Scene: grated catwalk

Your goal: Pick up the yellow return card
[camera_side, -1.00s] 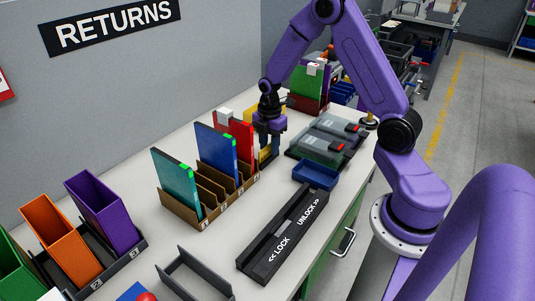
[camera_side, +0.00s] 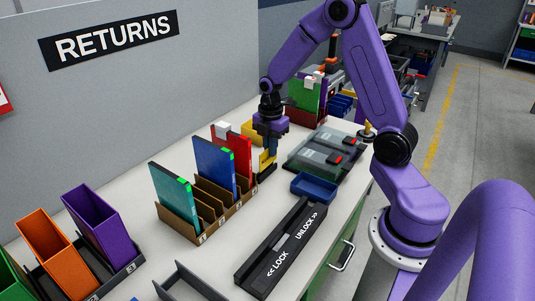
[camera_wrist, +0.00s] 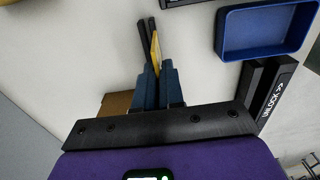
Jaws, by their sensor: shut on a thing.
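The yellow return card (camera_side: 263,161) shows below my gripper (camera_side: 268,149) in the side view, just right of the brown slotted rack. In the wrist view the card (camera_wrist: 156,47) is a thin yellow edge between the two blue-grey fingers of my gripper (camera_wrist: 158,68). The gripper is shut on it. Most of the card's face is hidden by the fingers. Two dark strips (camera_wrist: 147,38) lie close beside the card; I cannot tell whether the card touches them.
The brown rack (camera_side: 196,232) holds teal, blue and red cases. A blue tray (camera_side: 314,188) and grey-lidded boxes (camera_side: 318,155) lie to the right. The black lock slider (camera_side: 280,250) is in front. Orange (camera_side: 58,252) and purple (camera_side: 100,225) bins stand at left.

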